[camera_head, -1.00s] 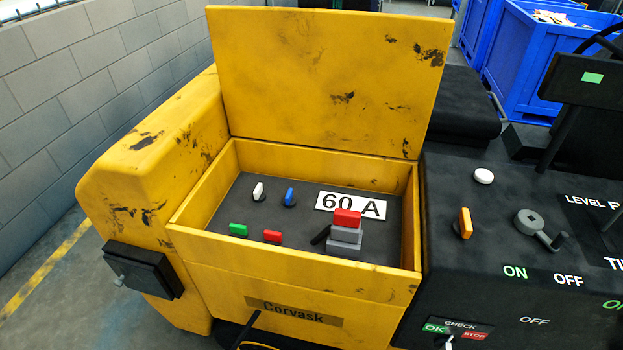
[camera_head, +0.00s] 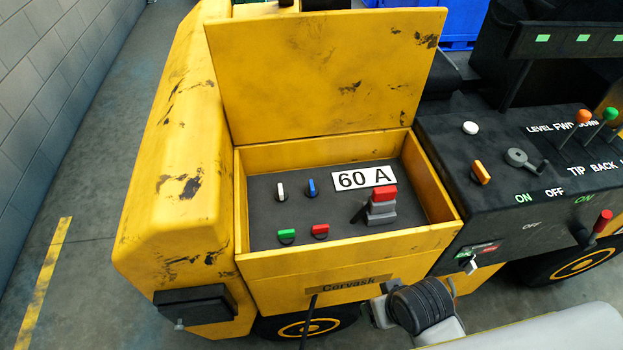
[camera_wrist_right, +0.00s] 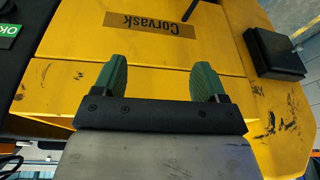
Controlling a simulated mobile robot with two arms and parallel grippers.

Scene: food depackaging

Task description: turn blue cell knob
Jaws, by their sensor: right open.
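The blue knob (camera_head: 311,186) stands in the back row of the dark panel (camera_head: 262,212) inside the open yellow box. Its handle points roughly away from me, and nothing touches it. In the right wrist view my right gripper (camera_wrist_right: 160,78) is open and empty, with green fingers apart in front of the yellow box front bearing the "Corvask" label (camera_wrist_right: 152,22). The blue knob is not seen in that view. In the head view part of my right arm shows at the bottom right, below the box. My left gripper is not in view.
A white knob (camera_head: 280,191) is left of the blue one; green (camera_head: 286,236) and red (camera_head: 320,231) knobs are in front. A red-and-grey block (camera_head: 382,203) and "60 A" label (camera_head: 364,178) are to the right. The raised yellow lid (camera_head: 325,80) stands behind the box walls.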

